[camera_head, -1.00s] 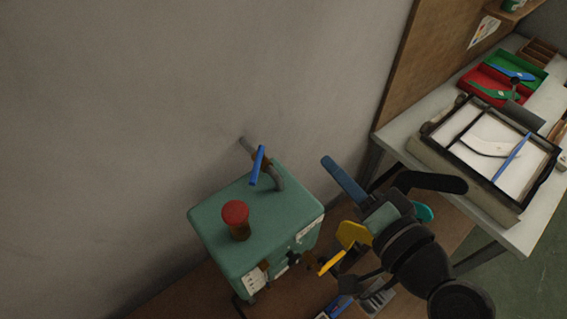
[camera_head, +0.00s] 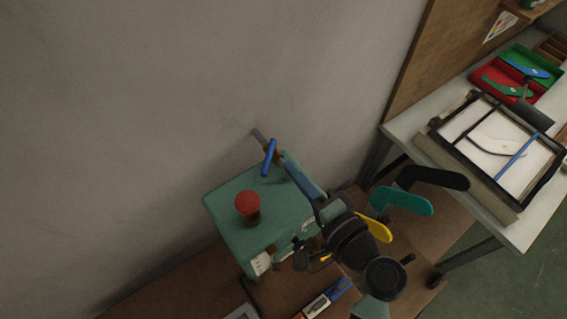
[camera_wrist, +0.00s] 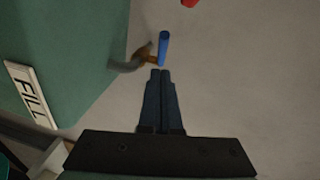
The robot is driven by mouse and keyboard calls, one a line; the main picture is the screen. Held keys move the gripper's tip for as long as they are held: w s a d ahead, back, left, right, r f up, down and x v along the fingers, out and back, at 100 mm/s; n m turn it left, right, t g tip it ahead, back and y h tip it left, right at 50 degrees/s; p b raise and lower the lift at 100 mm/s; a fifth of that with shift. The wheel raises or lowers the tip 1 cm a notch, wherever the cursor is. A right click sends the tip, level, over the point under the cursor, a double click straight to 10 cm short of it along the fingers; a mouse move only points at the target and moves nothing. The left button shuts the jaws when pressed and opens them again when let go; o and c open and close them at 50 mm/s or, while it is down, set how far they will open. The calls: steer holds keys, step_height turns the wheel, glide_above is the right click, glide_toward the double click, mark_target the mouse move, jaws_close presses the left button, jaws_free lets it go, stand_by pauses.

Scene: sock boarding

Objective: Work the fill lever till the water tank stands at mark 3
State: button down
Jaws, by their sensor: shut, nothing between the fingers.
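The fill lever is a blue handle (camera_head: 269,157) on a brown and grey valve pipe at the back edge of a green cabinet (camera_head: 262,205). The handle also shows in the wrist view (camera_wrist: 163,48), beside the cabinet side with a white FILL label (camera_wrist: 29,93). My gripper (camera_head: 287,164) is shut and empty, its dark blue fingers together. In the wrist view its fingertips (camera_wrist: 162,72) point at the lower end of the handle, with a small apparent gap; I cannot tell whether they touch. The water level and its marks are not readable.
A red knob (camera_head: 247,203) stands on the cabinet top. Black (camera_head: 432,179), teal (camera_head: 402,200) and yellow (camera_head: 375,226) flat forms stand close to my arm. A worktable (camera_head: 408,124) with a framed tray (camera_head: 462,163) is at the right. A plain wall lies behind the cabinet.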

mark_target(269, 160)
steer(key=shift+w+a+f+p, duration=0.1)
steer(key=shift+a+p, duration=0.1)
steer(key=shift+a, duration=0.35)
steer(key=shift+w+a+f+p, duration=0.1)
steer(key=shift+a+p, duration=0.05)
steer(key=shift+a, duration=0.4)
steer(key=shift+a+f+b, duration=0.1)
steer(key=shift+a+b, duration=0.25)
steer(key=shift+a, duration=0.45)
steer(key=shift+d, duration=0.1)
